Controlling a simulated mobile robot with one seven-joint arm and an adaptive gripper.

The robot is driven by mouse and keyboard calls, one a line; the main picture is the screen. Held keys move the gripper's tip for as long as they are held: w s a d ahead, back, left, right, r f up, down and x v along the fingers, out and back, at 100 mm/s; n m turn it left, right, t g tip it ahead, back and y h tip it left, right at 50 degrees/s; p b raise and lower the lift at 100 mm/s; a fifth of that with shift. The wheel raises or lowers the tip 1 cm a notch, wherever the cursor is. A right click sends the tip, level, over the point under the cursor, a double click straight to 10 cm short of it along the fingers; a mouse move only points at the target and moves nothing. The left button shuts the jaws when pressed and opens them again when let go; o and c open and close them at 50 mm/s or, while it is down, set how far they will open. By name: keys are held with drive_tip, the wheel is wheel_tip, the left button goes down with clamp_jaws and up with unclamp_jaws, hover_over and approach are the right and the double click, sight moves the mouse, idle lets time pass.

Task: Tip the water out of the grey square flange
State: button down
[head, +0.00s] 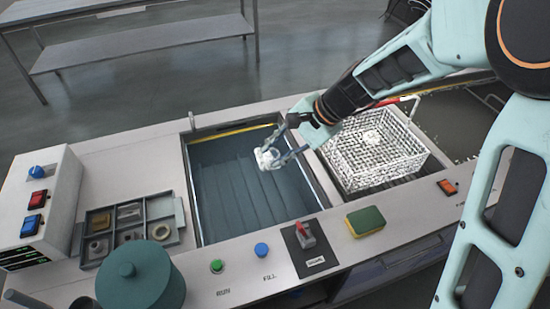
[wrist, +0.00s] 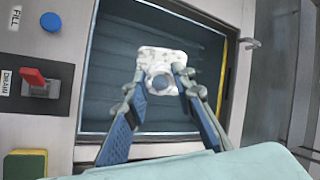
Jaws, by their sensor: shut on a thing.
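The grey square flange (head: 266,159) is a pale, speckled square piece held over the tank (head: 192,205). In the wrist view the flange (wrist: 150,56) shows a round blue-grey middle, and I cannot tell whether that is a hole or water. My gripper (head: 281,153) is shut on the flange. In the wrist view the two fingers (wrist: 158,88) reach its near side at left and right. The flange appears above the tank's dark ribbed inside, clear of the walls. Any water on the flange is too small to make out.
A white wire basket (head: 385,175) stands right of the tank. A parts tray (head: 160,207), a teal round container (head: 140,277) and a switch box (head: 40,200) are at left. A red lever (head: 305,232), buttons and a sponge (head: 366,221) line the front edge.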

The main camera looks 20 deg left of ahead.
drive_tip(key=shift+d+f+y+b, duration=0.25)
drive_tip(key=shift+y+b, duration=0.35)
drive_tip(key=shift+b, duration=1.05)
drive_tip(key=shift+d+f+y+b, duration=0.1)
drive_tip(key=shift+f+y+b, duration=0.35)
drive_tip(key=shift+b, duration=1.2)
drive_tip(key=y+b, duration=0.1)
drive_tip(key=b, duration=0.1)
drive_tip(key=y+b, duration=0.1)
drive_tip(key=b, duration=0.1)
drive_tip(key=shift+w+d+f+g, duration=0.1)
drive_tip(key=shift+d+g, duration=0.15)
drive_tip(key=shift+g, duration=0.05)
drive_tip(key=f+g+y+b, duration=0.1)
drive_tip(key=y+b, duration=0.2)
drive_tip(key=b, duration=0.3)
drive_tip(key=f+n+y+b, duration=0.1)
drive_tip(key=y+b, duration=0.1)
drive_tip(key=b, duration=0.4)
drive_tip(key=f+n+g+y+b, duration=0.1)
drive_tip(key=y+b, duration=0.2)
drive_tip(key=b, duration=0.3)
drive_tip(key=shift+w+d+g+y, duration=0.2)
drive_tip(key=shift+d+g+y, duration=0.05)
drive_tip(key=shift+g+y, duration=0.1)
drive_tip(key=shift+r, duration=0.15)
drive_tip(key=shift+r, duration=0.15)
